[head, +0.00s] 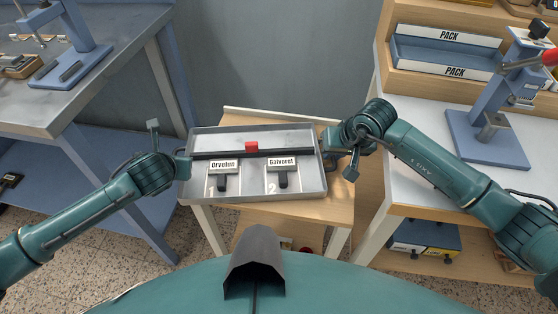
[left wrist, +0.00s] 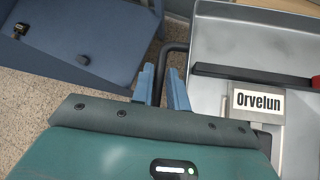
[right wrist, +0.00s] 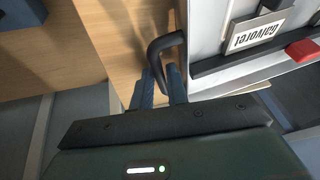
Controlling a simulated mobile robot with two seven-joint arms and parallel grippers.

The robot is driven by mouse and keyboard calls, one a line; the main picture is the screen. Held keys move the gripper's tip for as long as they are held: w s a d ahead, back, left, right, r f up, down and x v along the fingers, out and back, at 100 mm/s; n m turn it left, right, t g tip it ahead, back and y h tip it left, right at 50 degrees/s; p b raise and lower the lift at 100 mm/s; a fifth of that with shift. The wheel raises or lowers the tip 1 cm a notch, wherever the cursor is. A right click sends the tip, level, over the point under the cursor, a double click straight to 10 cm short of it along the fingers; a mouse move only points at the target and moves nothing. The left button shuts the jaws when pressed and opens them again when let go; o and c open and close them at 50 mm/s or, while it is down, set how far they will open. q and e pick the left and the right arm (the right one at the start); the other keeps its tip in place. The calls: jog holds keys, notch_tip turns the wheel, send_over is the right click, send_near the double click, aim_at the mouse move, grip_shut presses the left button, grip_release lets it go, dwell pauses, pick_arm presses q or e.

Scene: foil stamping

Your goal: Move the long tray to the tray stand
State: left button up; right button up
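The long tray (head: 312,185) is a grey metal tray with a dark bar across it and end handles. It holds a red block (head: 251,146) and two labelled pieces, "Orvelun" (head: 223,167) and "Galvoret" (head: 281,163). It is over a small wooden stand (head: 335,205) and overhangs its left side; I cannot tell whether they touch. My left gripper (left wrist: 164,82) is shut on the left handle (left wrist: 173,48). My right gripper (right wrist: 160,82) is shut on the right handle (right wrist: 165,41). Part of the stand top is hidden under the tray.
A blue-legged bench (head: 120,70) with a press stands at the left. A white-topped bench (head: 420,150) with a blue press (head: 487,130) and a "PACK" shelf (head: 440,55) stands close at the right. A grey wall is behind the stand.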

pick_arm(q)
jog(key=o, duration=0.3)
pick_arm(e)
jog(key=o, duration=0.3)
jog(key=shift+r, duration=0.1)
pick_arm(q)
jog(key=shift+d+r, duration=0.1)
jog(key=shift+r, duration=0.05)
pick_arm(e)
jog(key=shift+r, duration=0.1)
